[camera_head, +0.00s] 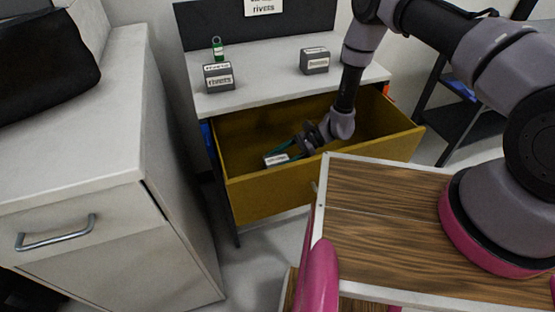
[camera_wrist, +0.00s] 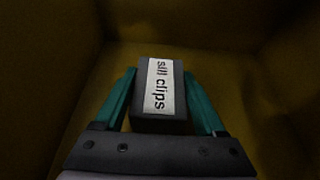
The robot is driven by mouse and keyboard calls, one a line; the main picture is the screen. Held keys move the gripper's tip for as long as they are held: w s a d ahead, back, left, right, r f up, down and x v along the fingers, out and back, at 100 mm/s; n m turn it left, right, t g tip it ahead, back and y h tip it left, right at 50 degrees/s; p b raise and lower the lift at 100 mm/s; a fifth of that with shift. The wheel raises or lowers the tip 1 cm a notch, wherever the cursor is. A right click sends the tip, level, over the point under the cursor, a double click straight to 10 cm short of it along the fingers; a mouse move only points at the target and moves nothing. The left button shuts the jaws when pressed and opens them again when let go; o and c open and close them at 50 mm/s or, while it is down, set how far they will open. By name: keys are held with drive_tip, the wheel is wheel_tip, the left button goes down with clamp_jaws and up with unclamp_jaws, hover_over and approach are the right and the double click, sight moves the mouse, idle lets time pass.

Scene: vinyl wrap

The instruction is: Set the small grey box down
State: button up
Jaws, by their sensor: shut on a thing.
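In the head view, my gripper (camera_head: 288,151) reaches down into an open yellow-brown drawer (camera_head: 262,197). The box (camera_head: 276,159) shows there at the fingertips, inside the drawer near its front wall. Whether the box touches the drawer floor, I cannot tell.
Two other grey labelled boxes, one at left (camera_head: 219,77) and one at right (camera_head: 314,61), stand on the worktop (camera_head: 268,58) above the drawer. A green bottle-like item (camera_head: 218,48) stands behind the left one. A white cabinet (camera_head: 90,130) is at left. Around my gripper, the drawer looks empty.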

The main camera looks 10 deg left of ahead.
drive_tip(key=o, duration=1.5)
drive_tip(key=shift+f, duration=0.1)
drive_tip(key=shift+w+d+r, duration=0.2)
drive_tip(key=shift+r, duration=0.05)
drive_tip(key=v, duration=1.1)
drive_tip(key=shift+d+r, duration=0.15)
drive_tip(key=shift+d, duration=0.05)
